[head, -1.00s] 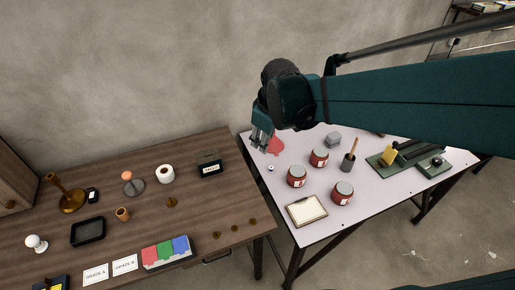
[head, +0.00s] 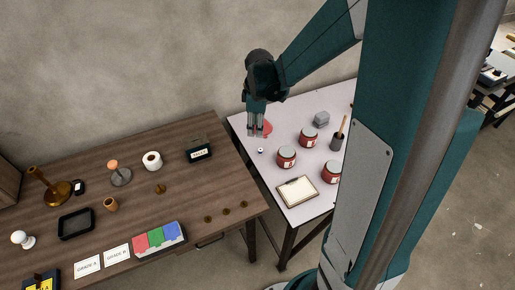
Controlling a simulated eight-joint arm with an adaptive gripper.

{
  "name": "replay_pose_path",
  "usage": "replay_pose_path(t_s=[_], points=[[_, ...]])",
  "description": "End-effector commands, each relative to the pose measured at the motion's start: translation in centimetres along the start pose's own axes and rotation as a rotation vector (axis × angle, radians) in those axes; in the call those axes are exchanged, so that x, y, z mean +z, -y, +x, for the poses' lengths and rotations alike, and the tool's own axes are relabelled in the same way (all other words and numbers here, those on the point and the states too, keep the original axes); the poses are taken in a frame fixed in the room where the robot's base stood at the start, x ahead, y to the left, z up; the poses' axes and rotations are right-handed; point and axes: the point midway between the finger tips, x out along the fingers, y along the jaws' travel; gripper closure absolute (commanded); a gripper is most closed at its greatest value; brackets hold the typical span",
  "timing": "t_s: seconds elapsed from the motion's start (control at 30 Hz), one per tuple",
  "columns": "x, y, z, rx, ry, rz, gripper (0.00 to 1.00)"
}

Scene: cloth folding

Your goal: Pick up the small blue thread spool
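I cannot make out a blue thread spool for certain in the head view. A tiny white-and-dark item (head: 260,150) lies near the left edge of the white table (head: 243,123); it is too small to identify. My gripper (head: 257,135) points down just behind it, in front of a red patch (head: 267,127) that looks like cloth. Its two fingers are apart with a gap between them, and nothing shows between them. The height of the fingertips above the table is hard to judge.
Red jars (head: 287,159), a framed board (head: 297,191), a grey block (head: 321,119) and a dark cup (head: 337,142) stand on the white table. The brown table (head: 140,205) at left holds several small items. My arm hides the white table's right side.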

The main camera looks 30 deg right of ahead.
Motion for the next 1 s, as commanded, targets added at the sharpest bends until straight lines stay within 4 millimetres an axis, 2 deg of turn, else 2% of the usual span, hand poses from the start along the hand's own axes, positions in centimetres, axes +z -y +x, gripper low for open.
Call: replay_pose_path(t_s=[0.4,0.6,0.77,1.0], points=[[1.2,-2.8,7.9,-0.081,0.028,-0.169,0.69],[1.8,-3.5,10.8,-0.111,0.033,-0.231,0.69],[2.0,-3.7,11.8,-0.123,0.034,-0.256,0.69],[2.1,-3.7,12.0,-0.126,0.034,-0.262,0.69]])
